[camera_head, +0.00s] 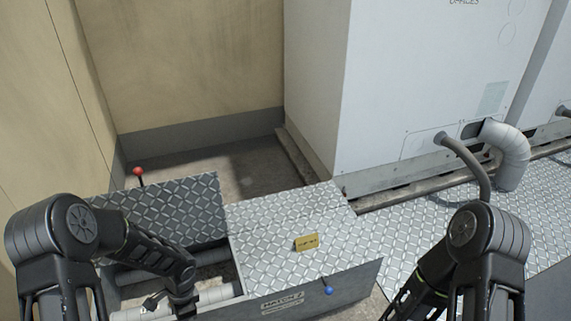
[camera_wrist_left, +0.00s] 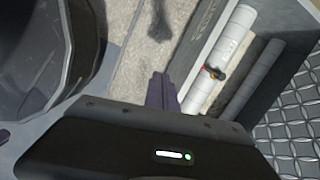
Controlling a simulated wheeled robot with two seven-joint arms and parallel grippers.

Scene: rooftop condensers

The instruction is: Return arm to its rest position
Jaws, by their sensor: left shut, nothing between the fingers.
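My left arm (camera_head: 150,248) comes in from the left in the head view and bends down at the front edge of an open hatch pit. Its gripper is not clear there. In the left wrist view my left gripper (camera_wrist_left: 160,92) shows its dark fingers together, shut and empty, over bare concrete beside the pit. It is apart from the pipes. My right arm (camera_head: 432,277) is at the lower right in the head view, and its gripper is out of sight.
The pit holds pale pipes (camera_wrist_left: 233,38), one with a small orange-and-black valve (camera_wrist_left: 213,72). A raised tread-plate lid (camera_head: 165,207) has a red knob (camera_head: 138,171). The closed hatch (camera_head: 285,225) carries a yellow tag (camera_head: 307,242) and a blue knob (camera_head: 327,290). A white condenser cabinet (camera_head: 415,85) stands behind.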

